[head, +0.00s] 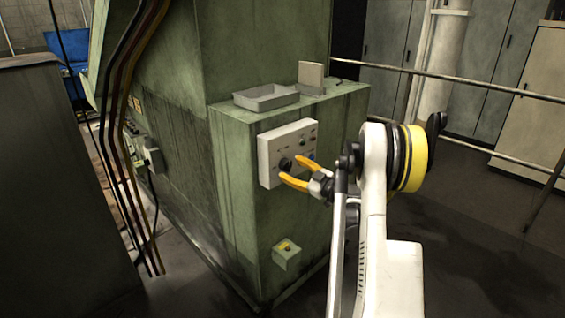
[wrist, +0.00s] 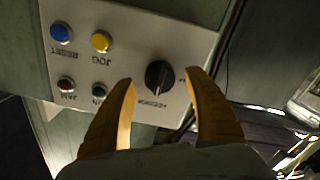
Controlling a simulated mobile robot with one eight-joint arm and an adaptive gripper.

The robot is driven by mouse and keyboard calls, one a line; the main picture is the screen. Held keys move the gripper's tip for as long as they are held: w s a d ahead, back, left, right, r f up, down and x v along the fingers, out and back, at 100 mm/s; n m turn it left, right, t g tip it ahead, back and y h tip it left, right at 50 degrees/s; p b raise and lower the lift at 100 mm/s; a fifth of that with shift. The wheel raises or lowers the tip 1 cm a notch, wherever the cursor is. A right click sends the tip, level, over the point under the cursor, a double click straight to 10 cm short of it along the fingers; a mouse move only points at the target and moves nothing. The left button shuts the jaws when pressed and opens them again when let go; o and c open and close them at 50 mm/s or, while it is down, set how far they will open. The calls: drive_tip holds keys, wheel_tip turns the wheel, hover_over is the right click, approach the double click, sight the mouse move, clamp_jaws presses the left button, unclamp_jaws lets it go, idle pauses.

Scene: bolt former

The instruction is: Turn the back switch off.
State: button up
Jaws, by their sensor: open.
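A light grey control panel (head: 266,160) is fixed to the side of the green machine. In the wrist view the panel (wrist: 140,35) carries a black rotary switch (wrist: 158,75) with a pale pointer line. I cannot tell for certain that it is the back switch; its label is upside down and hard to read. My gripper (head: 291,167) has orange fingers, spread open, in front of the panel. In the wrist view the fingers of my gripper (wrist: 161,80) stand on either side of the knob, with gaps on both sides. Contact is not visible.
The panel also has a blue button (wrist: 61,32), a yellow button (wrist: 100,41) and two small dark ones. A metal tray (head: 267,97) lies on the machine ledge. A small green box (head: 286,254) sits below. A rail (head: 450,83) runs behind my arm.

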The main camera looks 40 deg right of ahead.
drive_tip(key=shift+w+r+m, duration=0.1)
drive_tip(key=shift+w+m, duration=0.5)
drive_tip(key=shift+m, duration=0.1)
drive_tip(key=m, duration=0.2)
drive_tip(key=m+p, duration=0.1)
drive_tip(key=shift+s+r+m+p, duration=0.15)
drive_tip(key=shift+m+p, duration=0.15)
drive_tip(key=shift+m, duration=0.1)
drive_tip(key=m, duration=0.1)
drive_tip(key=m+b, duration=0.1)
drive_tip(key=m, duration=0.1)
drive_tip(key=shift+a+f, duration=0.1)
drive_tip(key=shift+f, duration=0.25)
drive_tip(key=m, duration=0.3)
drive_tip(key=shift+r+b, duration=0.15)
drive_tip(key=shift+b, duration=0.25)
drive_tip(key=shift+c, duration=0.5)
drive_tip(key=c, duration=1.1)
clamp_jaws()
drive_tip(key=shift+r, duration=0.1)
